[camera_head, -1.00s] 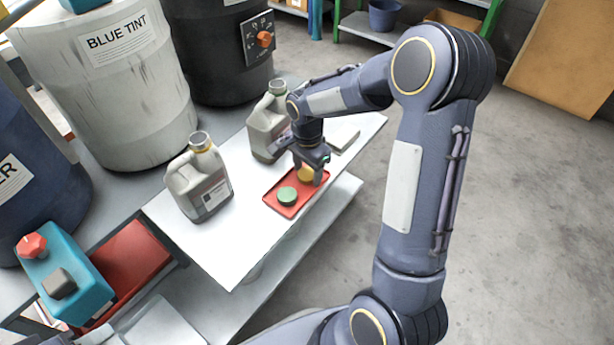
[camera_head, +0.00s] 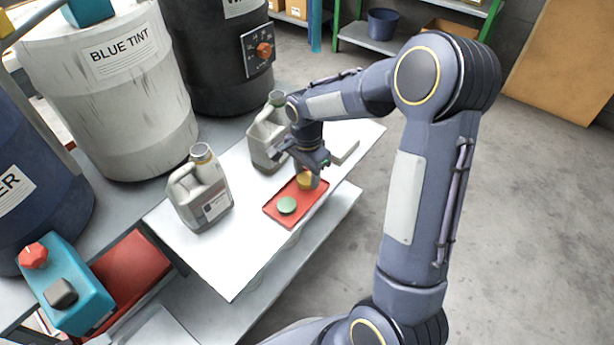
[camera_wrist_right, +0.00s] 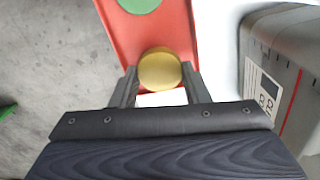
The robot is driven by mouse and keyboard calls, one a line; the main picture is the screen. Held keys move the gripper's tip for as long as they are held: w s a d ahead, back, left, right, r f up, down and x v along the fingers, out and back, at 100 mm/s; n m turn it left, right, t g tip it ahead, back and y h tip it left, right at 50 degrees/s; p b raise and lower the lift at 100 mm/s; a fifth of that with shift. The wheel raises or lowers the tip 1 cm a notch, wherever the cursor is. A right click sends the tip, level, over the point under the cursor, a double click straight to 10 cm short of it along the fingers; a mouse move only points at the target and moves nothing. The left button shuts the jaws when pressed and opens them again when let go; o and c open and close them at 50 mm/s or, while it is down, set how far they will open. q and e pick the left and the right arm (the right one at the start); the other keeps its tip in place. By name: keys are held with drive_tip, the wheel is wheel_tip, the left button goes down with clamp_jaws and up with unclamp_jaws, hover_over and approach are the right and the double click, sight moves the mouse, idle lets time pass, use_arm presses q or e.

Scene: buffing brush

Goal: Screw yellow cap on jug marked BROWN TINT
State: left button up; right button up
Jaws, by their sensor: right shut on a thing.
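The yellow cap (camera_head: 305,181) is at the far end of the red tray (camera_head: 272,213). My right gripper (camera_head: 308,174) reaches down over it and is shut on it. In the right wrist view the cap (camera_wrist_right: 159,69) sits between the two fingers (camera_wrist_right: 160,84); whether it touches the tray I cannot tell. The green cap (camera_head: 287,205) lies on the tray's near part. Another grey jug with a greenish neck (camera_head: 264,140) stands behind. Their label words are not readable. My left gripper is out of view.
The white table (camera_head: 240,250) has free room in front of the jugs. Large drums, one marked BLUE TINT (camera_head: 120,110), stand behind at left. A teal device (camera_head: 65,285) is at lower left.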

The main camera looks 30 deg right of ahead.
drive_tip(key=s+a+r+p, duration=0.2)
drive_tip(key=s+r, duration=0.3)
drive_tip(key=s, duration=0.1)
drive_tip(key=s+a+r+p, duration=0.1)
drive_tip(key=s+r+p, duration=0.1)
drive_tip(key=s+r, duration=0.3)
drive_tip(key=shift+s+a+r+p, duration=0.3)
drive_tip(key=shift+s+a+p, duration=0.1)
drive_tip(key=shift+s, duration=0.85)
